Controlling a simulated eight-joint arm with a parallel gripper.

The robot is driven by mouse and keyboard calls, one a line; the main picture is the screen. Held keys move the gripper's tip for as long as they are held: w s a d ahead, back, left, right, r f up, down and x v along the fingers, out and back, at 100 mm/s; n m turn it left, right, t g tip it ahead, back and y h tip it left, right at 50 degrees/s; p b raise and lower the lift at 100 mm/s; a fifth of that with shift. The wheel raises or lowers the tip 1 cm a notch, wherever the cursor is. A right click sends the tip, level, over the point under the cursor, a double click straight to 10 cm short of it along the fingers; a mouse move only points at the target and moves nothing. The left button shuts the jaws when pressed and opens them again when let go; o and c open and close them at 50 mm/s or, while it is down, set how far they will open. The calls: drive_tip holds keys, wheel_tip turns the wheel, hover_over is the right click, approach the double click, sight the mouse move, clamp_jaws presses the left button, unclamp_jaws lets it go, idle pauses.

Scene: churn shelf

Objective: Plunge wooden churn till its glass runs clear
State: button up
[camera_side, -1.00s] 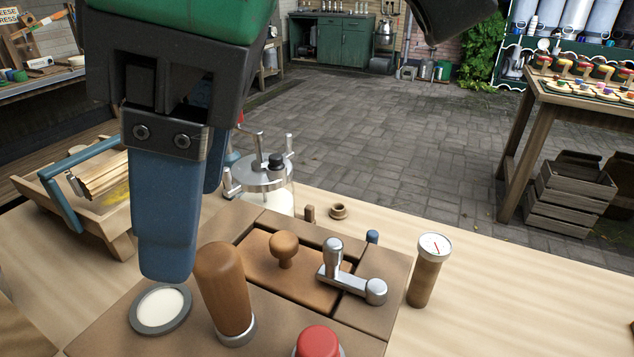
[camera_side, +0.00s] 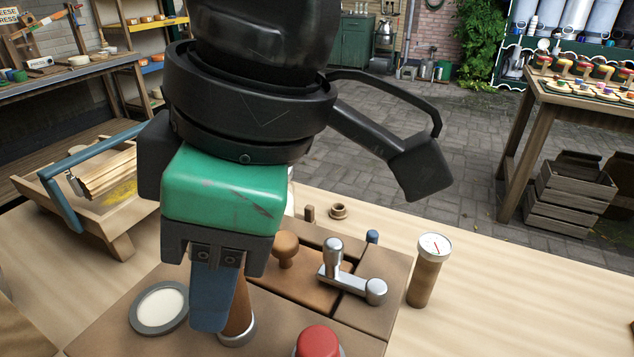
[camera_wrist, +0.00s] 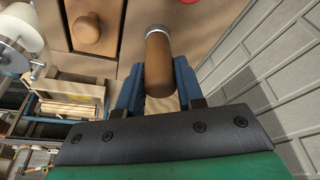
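The wooden churn has a brown top (camera_side: 120,335) with a round, pale glass (camera_side: 158,309) in a grey ring. Its upright wooden plunger handle (camera_side: 238,318) rises from a metal collar beside the glass, and it also shows in the wrist view (camera_wrist: 158,65). My gripper (camera_wrist: 158,85) is lowered over the handle, with one blue finger on each side of it. The fingers lie very close to the wood; I cannot tell whether they press on it. In the side view, the near finger (camera_side: 211,300) hides much of the handle. The glass looks cloudy white.
A metal crank (camera_side: 350,275), a wooden knob (camera_side: 285,248) and a red button (camera_side: 317,340) sit on the top near the handle. A dial gauge (camera_side: 430,265) stands to the right. A wooden tray with a blue handle (camera_side: 62,200) is at left.

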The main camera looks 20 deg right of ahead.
clamp_jaws()
drive_tip(key=shift+r, duration=2.7)
